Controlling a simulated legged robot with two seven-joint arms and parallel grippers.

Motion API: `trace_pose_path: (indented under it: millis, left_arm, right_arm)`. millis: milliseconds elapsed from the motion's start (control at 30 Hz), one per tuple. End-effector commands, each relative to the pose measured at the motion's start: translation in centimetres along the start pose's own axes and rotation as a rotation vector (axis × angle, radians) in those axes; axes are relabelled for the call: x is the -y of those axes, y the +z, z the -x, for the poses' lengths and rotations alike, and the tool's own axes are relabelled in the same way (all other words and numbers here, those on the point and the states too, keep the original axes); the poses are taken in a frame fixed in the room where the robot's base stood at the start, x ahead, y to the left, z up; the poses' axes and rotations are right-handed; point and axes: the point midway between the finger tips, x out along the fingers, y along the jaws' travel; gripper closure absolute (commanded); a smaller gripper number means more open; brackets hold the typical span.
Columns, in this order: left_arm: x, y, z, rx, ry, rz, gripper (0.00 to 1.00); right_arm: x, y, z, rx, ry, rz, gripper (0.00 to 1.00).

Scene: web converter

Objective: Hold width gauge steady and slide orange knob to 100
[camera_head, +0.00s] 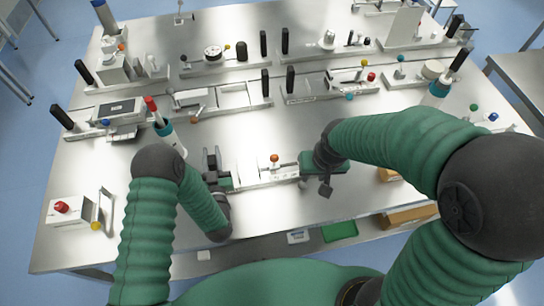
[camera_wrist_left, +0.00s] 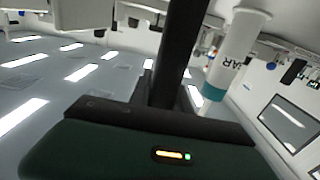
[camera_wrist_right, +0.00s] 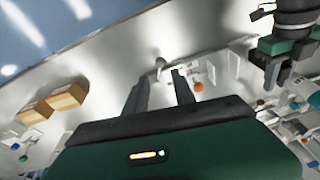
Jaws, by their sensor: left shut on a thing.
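The width gauge (camera_head: 281,174) is a pale block with a long rail at the front middle of the table. Its orange knob (camera_head: 274,158) stands near the middle of the rail and also shows in the right wrist view (camera_wrist_right: 198,87). My left gripper (camera_head: 212,162) is shut at the gauge's left end; the exact contact is hidden in the head view. It shows at the upper right of the right wrist view (camera_wrist_right: 273,72). My right gripper (camera_wrist_right: 160,88) is at the gauge's right end, fingers apart and empty, with the knob just beyond the right finger. The scale is too small to read.
A box with a red button (camera_head: 61,208) sits at the front left. Several fixtures with black handles line the back.

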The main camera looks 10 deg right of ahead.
Motion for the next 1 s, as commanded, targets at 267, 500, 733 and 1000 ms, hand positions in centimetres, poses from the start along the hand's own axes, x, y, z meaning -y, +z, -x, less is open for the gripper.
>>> trace_pose_path:
  millis: [267,500,733,1000]
  left_arm:
    - [-0.1,1.2,0.5,0.032,0.006,-0.002,1.0]
    - [-0.1,1.2,0.5,0.032,0.006,-0.002,1.0]
    - [-0.1,1.2,0.5,0.032,0.006,-0.002,1.0]
    - [-0.1,1.2,0.5,0.032,0.005,-0.003,1.0]
  right_arm:
    - [5.5,-10.1,-2.3,0.106,-0.07,-0.37,0.5]
    - [7.2,-12.2,-3.5,0.145,-0.093,-0.476,0.5]
    - [7.8,-11.6,-8.2,0.147,-0.092,-0.474,0.5]
    - [8.5,-11.0,-13.6,0.143,-0.093,-0.473,0.5]
